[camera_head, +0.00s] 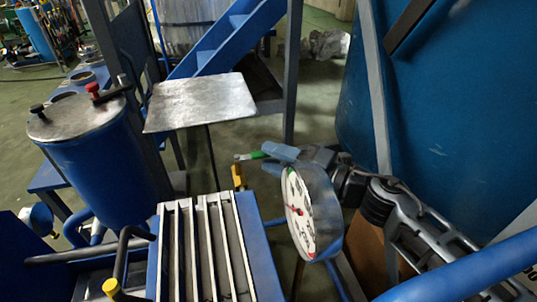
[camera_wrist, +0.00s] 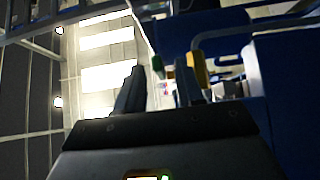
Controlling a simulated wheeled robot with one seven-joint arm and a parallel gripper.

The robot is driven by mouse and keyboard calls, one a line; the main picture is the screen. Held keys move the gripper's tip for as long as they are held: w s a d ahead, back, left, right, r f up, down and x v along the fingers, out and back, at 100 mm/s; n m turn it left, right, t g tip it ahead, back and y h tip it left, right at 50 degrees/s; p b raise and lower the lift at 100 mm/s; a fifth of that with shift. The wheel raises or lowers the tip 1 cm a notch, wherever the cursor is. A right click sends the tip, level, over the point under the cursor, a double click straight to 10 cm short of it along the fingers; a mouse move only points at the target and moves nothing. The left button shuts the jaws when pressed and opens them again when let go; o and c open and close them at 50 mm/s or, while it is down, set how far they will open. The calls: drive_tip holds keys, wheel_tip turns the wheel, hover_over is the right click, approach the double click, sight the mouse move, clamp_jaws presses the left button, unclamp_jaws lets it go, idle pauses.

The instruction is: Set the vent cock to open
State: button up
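A small cock with a green part (camera_head: 252,156) and a yellow part (camera_head: 238,177) stands behind the slatted panel in the head view; I take it for the vent cock. In the wrist view its green part (camera_wrist: 157,66) shows between my fingertips and its yellow part (camera_wrist: 198,68) beside the right finger. My gripper (camera_head: 273,160) has grey-blue fingers just right of the cock, pointing toward it. In the wrist view the fingers (camera_wrist: 158,90) stand apart with a gap between them. I cannot tell whether they touch the cock. The setting of the cock is too small to read.
A round dial gauge (camera_head: 303,213) stands close in front of my wrist. A slatted panel (camera_head: 207,250) is at front centre. A blue vessel (camera_head: 95,150) with a red-knobbed lid stands left, a metal plate (camera_head: 200,102) behind. A large blue tank (camera_head: 450,110) fills the right.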

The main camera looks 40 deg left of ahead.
drive_tip(key=shift+a, duration=0.7)
drive_tip(key=shift+c, duration=0.4)
clamp_jaws()
drive_tip(key=shift+s, duration=0.1)
